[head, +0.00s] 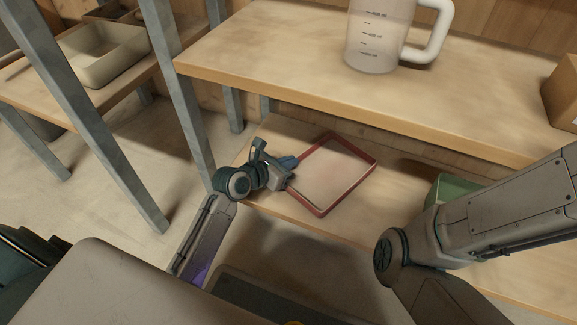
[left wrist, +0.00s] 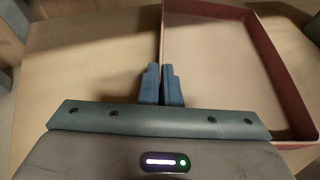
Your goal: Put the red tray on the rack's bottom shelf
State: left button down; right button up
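The red tray (head: 368,172) is a shallow, open rectangle with a pale inside. It lies level at the rack's lower wooden shelf (head: 330,230), below the upper shelf; whether its whole underside touches the wood I cannot tell. My left gripper (head: 292,163) is at the tray's left wall. In the left wrist view its two blue fingers (left wrist: 162,84) are close together with the tray wall (left wrist: 163,40) running between them. The tray looks empty. Part of my right arm shows at the right, but its gripper is out of view.
A clear measuring jug (head: 374,38) and a cardboard box (head: 562,92) stand on the upper shelf (head: 270,62). A green container (head: 440,188) is on the lower shelf, right of the tray. Grey metal posts (head: 182,100) stand at the left. A beige bin (head: 105,58) sits on another shelf.

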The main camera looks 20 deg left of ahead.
pick_arm(q)
jog(key=shift+r, duration=0.1)
jog(key=c, duration=2.1)
grip_release()
jog(key=o, duration=0.5)
jog(key=shift+c, duration=0.2)
jog(key=shift+s+a+r+p, duration=0.1)
jog(key=shift+s+r+p, duration=0.05)
jog(key=shift+s+p, duration=0.15)
jog(key=p+v, duration=0.7)
jog(key=v, duration=0.3)
jog(key=shift+w+r, duration=0.1)
jog(key=shift+r, duration=0.1)
jog(key=shift+s+a+r, duration=0.1)
jog(key=shift+s+a, duration=0.2)
jog(key=shift+s, duration=0.3)
